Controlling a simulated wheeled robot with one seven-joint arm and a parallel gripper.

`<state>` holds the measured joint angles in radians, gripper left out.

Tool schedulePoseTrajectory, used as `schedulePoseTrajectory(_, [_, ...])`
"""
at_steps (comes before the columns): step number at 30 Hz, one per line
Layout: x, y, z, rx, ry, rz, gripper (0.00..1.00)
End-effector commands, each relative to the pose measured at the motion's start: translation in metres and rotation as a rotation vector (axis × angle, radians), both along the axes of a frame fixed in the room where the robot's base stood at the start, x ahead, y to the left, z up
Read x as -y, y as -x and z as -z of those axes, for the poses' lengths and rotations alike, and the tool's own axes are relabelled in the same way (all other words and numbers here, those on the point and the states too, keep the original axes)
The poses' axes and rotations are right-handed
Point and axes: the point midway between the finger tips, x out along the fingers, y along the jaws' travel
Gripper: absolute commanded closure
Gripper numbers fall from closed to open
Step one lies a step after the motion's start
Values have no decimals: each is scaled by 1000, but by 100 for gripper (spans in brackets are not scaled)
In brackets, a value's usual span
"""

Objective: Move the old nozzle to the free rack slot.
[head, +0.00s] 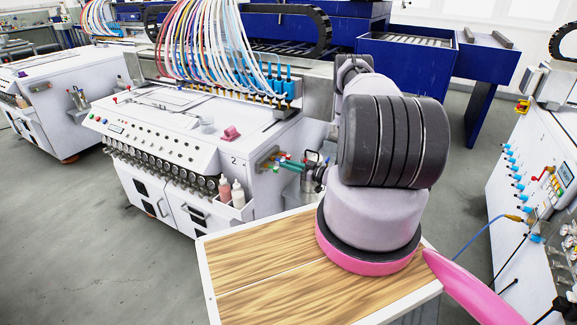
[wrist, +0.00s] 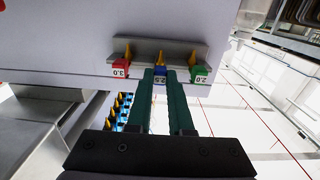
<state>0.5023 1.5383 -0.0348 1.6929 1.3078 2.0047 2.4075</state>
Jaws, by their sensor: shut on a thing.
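My gripper (wrist: 160,78) has green fingers closed on a blue nozzle block marked 2.5 (wrist: 160,73) with a yellow cone. The block is in line with the small grey rack (wrist: 183,48), between a red block marked 3.0 (wrist: 121,69) and a green block marked 2.0 (wrist: 201,73). Both of those also carry yellow cones. The fingers hide part of the blue block, so I cannot tell how fully it sits in the rack. In the head view my gripper (head: 286,163) is at the rack (head: 267,157) on the side of machine 2. Which nozzle is the old one is not marked.
The white machine (head: 232,150) stands beside the rack, with bottles (head: 231,192) in a side holder below. Blue and yellow nozzle units (head: 283,85) hang in a row above its top. A wood-topped surface (head: 262,278) is in front. Grey floor (head: 90,220) is open at left.

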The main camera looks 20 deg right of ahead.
Motion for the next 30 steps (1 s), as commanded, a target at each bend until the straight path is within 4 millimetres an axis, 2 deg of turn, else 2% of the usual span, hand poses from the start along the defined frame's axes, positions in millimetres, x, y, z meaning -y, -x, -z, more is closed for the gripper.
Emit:
schedulePoseTrajectory(29, [0,0,4,0,0,0,100])
schedulePoseTrajectory(30, [0,0,4,0,0,0,70])
